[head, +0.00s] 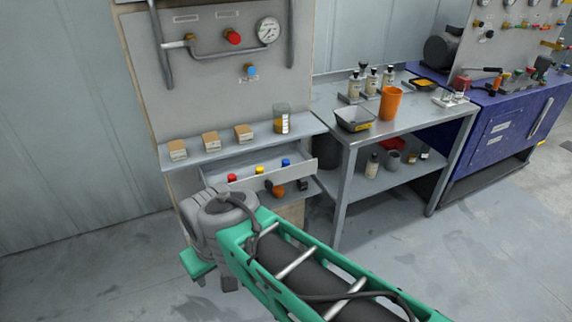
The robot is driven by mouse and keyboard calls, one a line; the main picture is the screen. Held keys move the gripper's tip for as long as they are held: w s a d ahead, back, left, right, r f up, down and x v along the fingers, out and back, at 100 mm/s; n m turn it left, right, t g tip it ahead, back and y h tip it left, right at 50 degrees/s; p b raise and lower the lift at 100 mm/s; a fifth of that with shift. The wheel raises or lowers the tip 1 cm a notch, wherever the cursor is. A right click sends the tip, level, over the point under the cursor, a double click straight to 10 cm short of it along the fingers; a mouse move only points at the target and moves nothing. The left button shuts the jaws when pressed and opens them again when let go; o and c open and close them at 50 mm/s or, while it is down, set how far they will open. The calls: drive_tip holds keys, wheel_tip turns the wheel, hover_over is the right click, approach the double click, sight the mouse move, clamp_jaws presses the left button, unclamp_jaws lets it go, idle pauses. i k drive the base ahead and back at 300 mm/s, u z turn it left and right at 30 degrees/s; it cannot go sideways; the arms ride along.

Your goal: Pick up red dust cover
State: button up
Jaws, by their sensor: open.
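A small red cap (232,178), which looks like the red dust cover, sits at the left in an open grey drawer (300,170) below the shelf. A yellow cap (260,170) and a blue cap (286,163) stand in a row to its right. Another red round part (232,37) is on the upright panel, and I cannot tell whether it is a cover or a knob. My green and grey arm reaches from the bottom right to a grey joint just in front of the drawer's left end. I cannot make out my gripper's fingers.
The shelf (205,151) above the drawer holds several small boxes and a jar (281,119). A grey table (415,121) to the right carries an orange cup (390,103), a grey tray (353,119) and bottles. A purple bench (500,130) stands farther right. Open floor lies in front.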

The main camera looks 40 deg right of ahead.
sight(231, 177)
drive_tip(key=u, duration=0.5)
drive_tip(key=i, duration=1.35)
drive_tip(key=u, duration=0.3)
